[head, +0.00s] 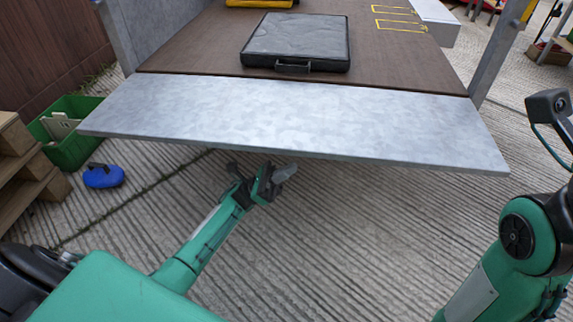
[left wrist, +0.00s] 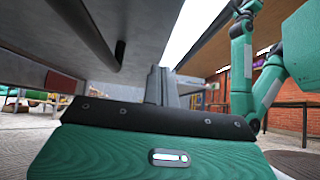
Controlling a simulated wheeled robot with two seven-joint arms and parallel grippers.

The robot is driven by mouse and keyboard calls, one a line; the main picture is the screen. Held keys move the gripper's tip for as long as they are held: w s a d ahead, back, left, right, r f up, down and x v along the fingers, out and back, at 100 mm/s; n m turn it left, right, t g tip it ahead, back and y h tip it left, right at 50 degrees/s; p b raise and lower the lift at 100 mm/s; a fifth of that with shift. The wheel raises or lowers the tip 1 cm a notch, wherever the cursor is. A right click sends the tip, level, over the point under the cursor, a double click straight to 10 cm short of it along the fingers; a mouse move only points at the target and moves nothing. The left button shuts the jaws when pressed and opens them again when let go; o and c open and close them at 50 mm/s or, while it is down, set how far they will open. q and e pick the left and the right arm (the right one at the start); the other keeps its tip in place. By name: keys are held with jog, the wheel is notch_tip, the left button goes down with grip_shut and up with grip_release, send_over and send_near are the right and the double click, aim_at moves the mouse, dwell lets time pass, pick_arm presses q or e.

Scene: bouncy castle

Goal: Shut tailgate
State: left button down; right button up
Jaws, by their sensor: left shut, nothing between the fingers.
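The tailgate (head: 290,115) is a grey metal panel folded down, lying about level at the rear of a brown truck bed. My left gripper (head: 275,180) is shut and empty, just below and in front of the tailgate's near edge, left of its middle. In the left wrist view my left gripper (left wrist: 161,85) points in under the grey underside of the tailgate (left wrist: 145,25). I cannot tell whether it touches the panel. My right arm shows at the right of the head view, but its gripper is out of view.
A grey flat case (head: 297,40) with a black handle lies on the truck bed (head: 200,40), with a yellow item (head: 260,3) behind it. A green crate (head: 75,150), a blue object (head: 103,176) and wooden steps (head: 25,165) stand at the left. The concrete floor before the tailgate is clear.

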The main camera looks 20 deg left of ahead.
aim_at(299, 155)
pick_arm(q)
jog(key=shift+r+b, duration=0.3)
jog(key=shift+r, duration=1.15)
